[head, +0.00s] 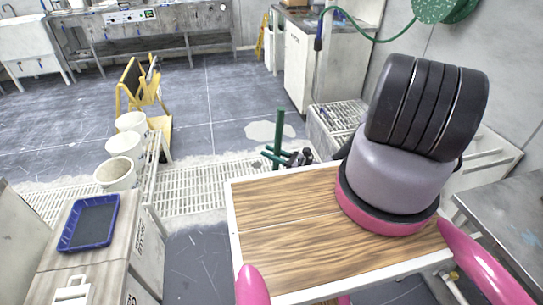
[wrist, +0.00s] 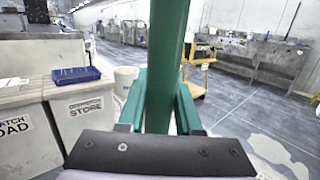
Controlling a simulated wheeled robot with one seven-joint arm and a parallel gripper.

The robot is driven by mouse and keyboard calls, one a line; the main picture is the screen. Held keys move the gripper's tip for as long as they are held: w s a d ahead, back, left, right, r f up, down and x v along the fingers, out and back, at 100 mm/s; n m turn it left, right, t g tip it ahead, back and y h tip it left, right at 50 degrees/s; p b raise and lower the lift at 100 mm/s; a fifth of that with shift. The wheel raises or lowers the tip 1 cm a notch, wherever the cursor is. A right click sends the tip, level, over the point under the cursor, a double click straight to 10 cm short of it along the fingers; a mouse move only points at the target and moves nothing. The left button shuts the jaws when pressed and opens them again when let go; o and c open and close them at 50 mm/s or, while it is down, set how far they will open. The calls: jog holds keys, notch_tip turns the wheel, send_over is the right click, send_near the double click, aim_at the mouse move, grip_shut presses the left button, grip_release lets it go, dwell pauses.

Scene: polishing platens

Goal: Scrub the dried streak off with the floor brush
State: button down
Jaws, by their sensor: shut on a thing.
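My gripper (head: 272,156) is shut on the green handle of the floor brush (head: 280,128), beyond the far edge of my wooden deck. The handle stands upright between the green fingers. The wrist view also shows the brush handle (wrist: 166,60), rising out of the top of the picture. The brush head is out of sight in both views, so I cannot tell whether it touches the floor. A pale irregular patch (head: 268,131) lies on the dark floor just behind the handle. It may be the dried streak; similar pale stains edge the floor grating.
White buckets (head: 119,172) and a yellow folding stand (head: 142,88) are at left. A blue tray (head: 90,222) sits on the near-left cabinet. A floor grating (head: 190,190) crosses the middle. A white cabinet (head: 312,65) stands behind right. Open floor lies beyond the patch.

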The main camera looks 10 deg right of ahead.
jog(key=shift+w, duration=0.75)
jog(key=shift+w, duration=0.1)
jog(key=shift+w+r, duration=0.15)
jog(key=shift+w, duration=1.5)
jog(key=shift+w+f, duration=0.15)
jog(key=shift+w, duration=0.7)
jog(key=shift+w+f, duration=0.1)
jog(key=shift+w, duration=0.75)
